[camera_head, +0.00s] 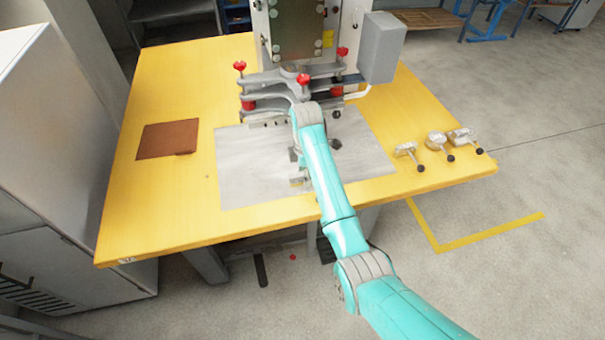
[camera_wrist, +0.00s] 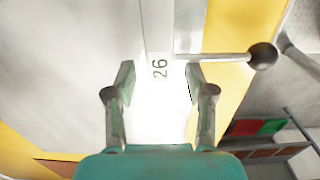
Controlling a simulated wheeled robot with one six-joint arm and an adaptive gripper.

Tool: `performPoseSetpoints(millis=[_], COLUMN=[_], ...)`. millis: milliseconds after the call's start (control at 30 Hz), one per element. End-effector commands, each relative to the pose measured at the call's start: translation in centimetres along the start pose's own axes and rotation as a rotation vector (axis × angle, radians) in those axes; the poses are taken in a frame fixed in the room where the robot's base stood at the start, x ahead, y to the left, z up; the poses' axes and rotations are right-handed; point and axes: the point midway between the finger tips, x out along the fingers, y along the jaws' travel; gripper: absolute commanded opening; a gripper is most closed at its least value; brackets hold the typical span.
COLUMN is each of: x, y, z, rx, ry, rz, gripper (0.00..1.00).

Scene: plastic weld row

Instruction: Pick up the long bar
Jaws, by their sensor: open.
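A pale grey piece marked "26" (camera_wrist: 158,45) shows in the wrist view, running up from between my fingertips. A thin rod with a dark ball knob (camera_wrist: 262,55) reaches to the right beside it. I cannot tell for sure that this piece is the long bar. My gripper (camera_wrist: 160,82) is open, its two fingers apart on either side of the piece's near end; glare hides whether they touch it. In the head view, my arm covers most of this spot above the grey plate (camera_head: 240,170); a small block end (camera_head: 298,182) shows beside the arm.
The yellow table (camera_head: 160,210) carries a brown mat (camera_head: 168,139) at left. Three ball-handled clamps, the nearest (camera_head: 405,150) among them, stand at right. A machine with red knobs (camera_head: 303,80) and a grey box (camera_head: 381,48) rises behind the plate.

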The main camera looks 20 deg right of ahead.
Motion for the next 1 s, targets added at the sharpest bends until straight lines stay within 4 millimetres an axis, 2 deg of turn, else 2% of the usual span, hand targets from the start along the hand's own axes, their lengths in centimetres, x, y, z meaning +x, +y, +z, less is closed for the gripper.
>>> performPoseSetpoints(millis=[100,267,300,500,867,1000], x=[0.8,0.8,0.8,0.8,0.7,-0.4], y=[-0.3,-0.3,-0.3,-0.3,-0.2,0.2], z=[0.5,0.5,0.5,0.5,0.4,-0.1], rx=[0.0,-0.001,-0.001,-0.001,-0.001,0.0], ry=[0.0,0.0,0.0,0.0,0.0,0.0], rz=[0.001,0.002,0.001,0.001,0.003,0.004], gripper=[0.54,0.54,0.52,0.02,0.0,0.0])
